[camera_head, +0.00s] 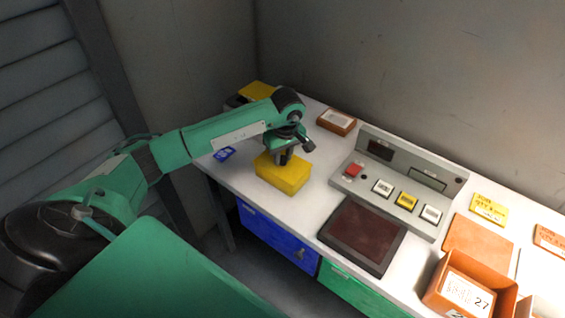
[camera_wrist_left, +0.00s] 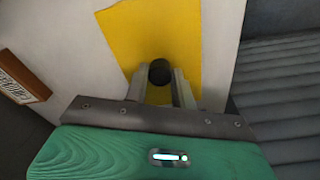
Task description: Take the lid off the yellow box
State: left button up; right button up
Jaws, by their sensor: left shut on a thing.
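The yellow box (camera_head: 284,176) stands on the white table in the head view, left of the grey console. Its yellow top (camera_wrist_left: 150,35) fills the middle of the left wrist view, with a round black knob (camera_wrist_left: 160,72) on it. My left gripper (camera_head: 284,157) is above the box top, and its fingers (camera_wrist_left: 160,80) are shut on the knob. I see no clear gap between lid and box. The gripper hides part of the top. My right gripper is in neither view.
A grey console (camera_head: 400,180) with buttons and a dark red pad (camera_head: 362,235) lie to the right. An orange box (camera_head: 336,121) is behind, a blue card (camera_head: 224,154) at left. An open orange box (camera_head: 470,285) is at front right. A wall closes the back.

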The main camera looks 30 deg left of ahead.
pick_arm(q)
jog(key=shift+r, duration=0.15)
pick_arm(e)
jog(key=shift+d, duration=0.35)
